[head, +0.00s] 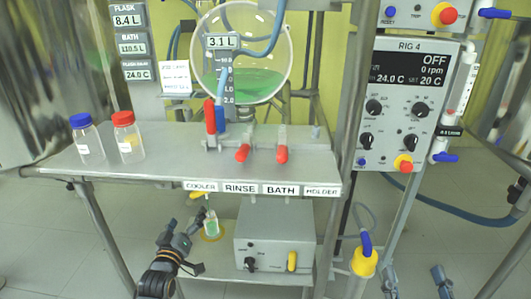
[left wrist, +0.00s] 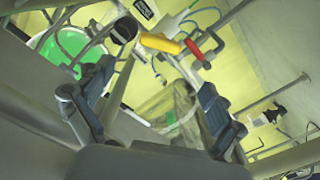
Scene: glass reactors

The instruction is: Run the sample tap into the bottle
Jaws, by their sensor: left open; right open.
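A small clear bottle (head: 211,226) with green liquid in it stands upright on the lower shelf, at a yellow ring (head: 218,238). The yellow tap handle (head: 197,195) points left just above it, below the upper shelf's front edge. A yellow handle also shows in the left wrist view (left wrist: 160,43). My left gripper (head: 183,231) is open and empty, left of the bottle and below the handle; its spread fingers show in the left wrist view (left wrist: 150,108). My right gripper (head: 414,278) is open at the bottom right, apart from everything. Whether liquid is flowing is too small to tell.
The upper shelf (head: 90,163) carries a blue-capped bottle (head: 87,138), a red-capped bottle (head: 128,137) and red-handled valves (head: 262,154). A grey box (head: 273,238) stands right of the small bottle. The round flask (head: 250,82) holds green liquid; its display reads 3.1 L.

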